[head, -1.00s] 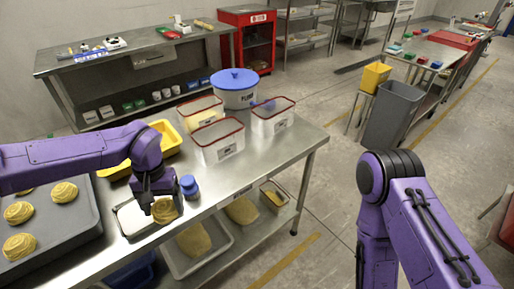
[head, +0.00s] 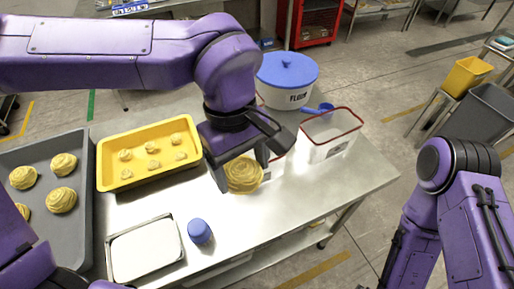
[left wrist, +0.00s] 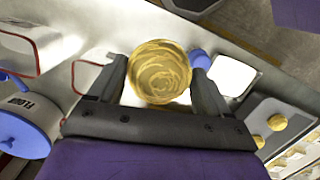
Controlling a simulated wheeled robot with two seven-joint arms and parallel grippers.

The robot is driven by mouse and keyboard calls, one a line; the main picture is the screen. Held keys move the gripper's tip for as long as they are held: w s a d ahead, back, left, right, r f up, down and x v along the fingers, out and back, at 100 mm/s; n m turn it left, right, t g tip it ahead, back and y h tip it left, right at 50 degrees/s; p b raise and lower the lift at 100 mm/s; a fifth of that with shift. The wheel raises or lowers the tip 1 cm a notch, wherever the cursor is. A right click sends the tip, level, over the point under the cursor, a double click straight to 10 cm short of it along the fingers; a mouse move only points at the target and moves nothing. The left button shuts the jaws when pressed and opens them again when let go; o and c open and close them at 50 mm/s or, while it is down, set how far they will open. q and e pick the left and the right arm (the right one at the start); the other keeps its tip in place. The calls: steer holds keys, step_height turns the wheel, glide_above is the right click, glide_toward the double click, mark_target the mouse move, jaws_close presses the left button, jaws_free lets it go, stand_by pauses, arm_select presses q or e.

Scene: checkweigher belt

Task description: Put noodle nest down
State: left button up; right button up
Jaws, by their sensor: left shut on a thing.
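My left gripper (head: 240,178) is shut on a yellow noodle nest (head: 243,175). The nest sits between its two fingers, in the air over the steel table, near the red-rimmed bins. In the left wrist view the nest (left wrist: 160,72) shows as a round coil between the fingertips. Several more nests (head: 61,200) lie on the grey tray (head: 75,254) at the left. A scale with a white plate (head: 146,249) sits at the table's front, bare. My right arm shows at the right, but its gripper is out of view.
A blue-capped object (head: 199,231) stands beside the scale. A yellow tray (head: 110,184) with small dough pieces lies behind it. A red-rimmed clear bin (head: 332,140) and a blue-lidded flour tub (head: 286,80) stand at the back. The table's right part is bare.

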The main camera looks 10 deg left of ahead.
arm_select(q)
steer(key=shift+w+a+p, duration=0.2)
steer(key=shift+w+p, duration=0.1)
steer(key=shift+w, duration=0.55)
steer(key=w+a+f+p, duration=0.3)
steer(key=w+a+f, duration=0.2)
steer(key=w+f, duration=0.5)
step_height(320, 180, down, 3)
steer(key=shift+a+r, duration=0.1)
steer(key=shift+a, duration=0.05)
arm_select(e)
step_height(320, 180, up, 4)
steer(key=shift+r, duration=0.15)
arm_select(q)
steer(key=shift+s+p, duration=0.15)
steer(key=shift+p, duration=0.15)
arm_select(e)
steer(key=shift+s+r, duration=0.1)
arm_select(q)
steer(key=shift+f, duration=0.4)
steer(key=o, duration=1)
steer(key=shift+o, duration=0.2)
step_height(320, 180, up, 13)
steer(key=w+a, duration=0.1)
steer(key=shift+b, duration=0.45)
arm_select(e)
steer(key=shift+f, duration=0.5)
